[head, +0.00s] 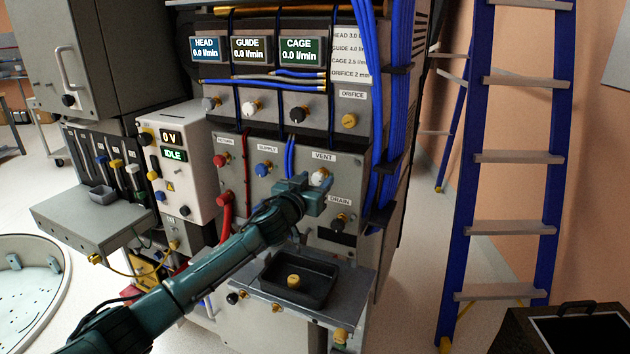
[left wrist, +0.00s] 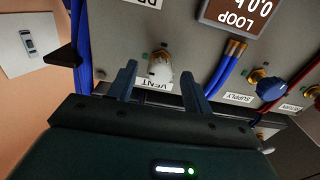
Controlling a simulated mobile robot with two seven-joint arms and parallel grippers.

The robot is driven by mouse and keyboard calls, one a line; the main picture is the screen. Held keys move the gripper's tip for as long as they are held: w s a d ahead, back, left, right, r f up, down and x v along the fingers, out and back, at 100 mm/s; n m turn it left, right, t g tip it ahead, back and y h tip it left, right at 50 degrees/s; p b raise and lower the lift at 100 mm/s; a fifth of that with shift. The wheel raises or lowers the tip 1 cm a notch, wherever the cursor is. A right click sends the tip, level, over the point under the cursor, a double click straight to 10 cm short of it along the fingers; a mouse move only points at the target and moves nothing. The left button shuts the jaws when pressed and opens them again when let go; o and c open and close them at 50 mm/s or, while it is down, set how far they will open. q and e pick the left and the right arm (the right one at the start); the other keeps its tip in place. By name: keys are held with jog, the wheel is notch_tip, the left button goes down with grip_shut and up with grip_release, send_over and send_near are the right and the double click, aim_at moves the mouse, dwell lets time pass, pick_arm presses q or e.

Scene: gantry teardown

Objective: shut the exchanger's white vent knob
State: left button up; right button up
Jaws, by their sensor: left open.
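The white vent knob (head: 320,177) is on the exchanger's grey front panel (head: 345,178), just below the VENT label. My left gripper (head: 318,190) is right in front of it and partly covers it in the head view. In the left wrist view the white knob (left wrist: 160,70) shows between the two spread fingertips of my left gripper (left wrist: 158,80). The gripper is open, and I see no clear contact with the knob. My right gripper is not in view.
A blue supply knob (head: 262,169) and a red return knob (head: 220,160) are to the left on the same panel. A black drain knob (head: 338,221) is below. Blue hoses (head: 385,120) run down the right side. A black tray (head: 300,280) sits on the shelf beneath.

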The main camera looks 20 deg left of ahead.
pick_arm(q)
jog(key=shift+w, duration=0.3)
jog(key=c, duration=1)
jog(key=shift+o, duration=0.2)
